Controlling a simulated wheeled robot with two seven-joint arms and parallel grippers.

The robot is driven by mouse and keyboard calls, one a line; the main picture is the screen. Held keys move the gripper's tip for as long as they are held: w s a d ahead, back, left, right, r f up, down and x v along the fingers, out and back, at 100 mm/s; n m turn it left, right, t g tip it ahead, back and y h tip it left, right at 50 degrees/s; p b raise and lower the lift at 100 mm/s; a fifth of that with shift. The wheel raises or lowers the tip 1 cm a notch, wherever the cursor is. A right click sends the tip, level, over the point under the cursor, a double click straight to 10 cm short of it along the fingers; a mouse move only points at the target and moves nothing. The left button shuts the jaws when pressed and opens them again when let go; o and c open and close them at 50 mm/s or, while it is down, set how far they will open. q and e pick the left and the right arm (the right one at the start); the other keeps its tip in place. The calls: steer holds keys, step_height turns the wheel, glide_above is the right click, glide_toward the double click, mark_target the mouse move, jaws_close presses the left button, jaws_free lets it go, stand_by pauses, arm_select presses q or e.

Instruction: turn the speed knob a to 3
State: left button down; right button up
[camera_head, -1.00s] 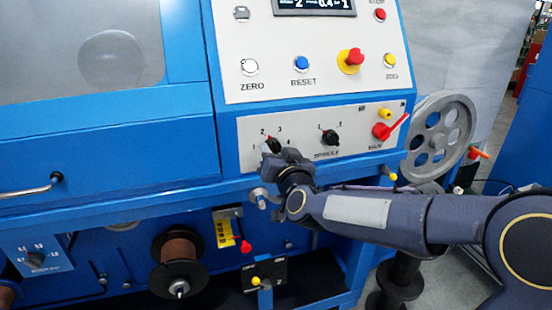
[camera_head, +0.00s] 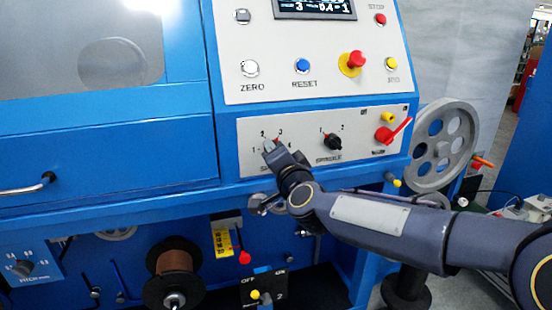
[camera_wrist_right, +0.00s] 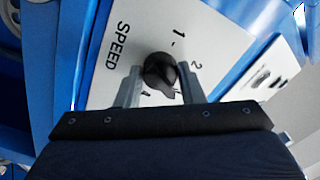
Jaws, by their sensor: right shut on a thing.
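The speed knob (camera_wrist_right: 160,70) is black and sits on the light panel above the SPEED label in the head view. In that view my right gripper (camera_head: 270,148) covers most of it; a bit of red shows near the numeral 3. In the right wrist view my right gripper (camera_wrist_right: 159,78) has one finger on each side of the knob, shut on it. The display (camera_head: 315,7) reads 3, 0.4 and 1. My left gripper is not in view.
The spindle knob (camera_head: 333,142) stands just right of my gripper. The red main switch (camera_head: 393,131) is farther right. ZERO (camera_head: 249,68) and RESET (camera_head: 302,66) buttons sit above. A wire spool (camera_head: 173,268) and a yellow-tipped switch (camera_head: 256,295) are below.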

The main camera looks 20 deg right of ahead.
stand_by(0.3)
steer(key=o, duration=1)
steer(key=shift+s, duration=0.1)
steer(key=s+p, duration=0.1)
steer(key=s, duration=0.6)
steer(key=shift+s, duration=0.35)
steer(key=shift+d, duration=0.15)
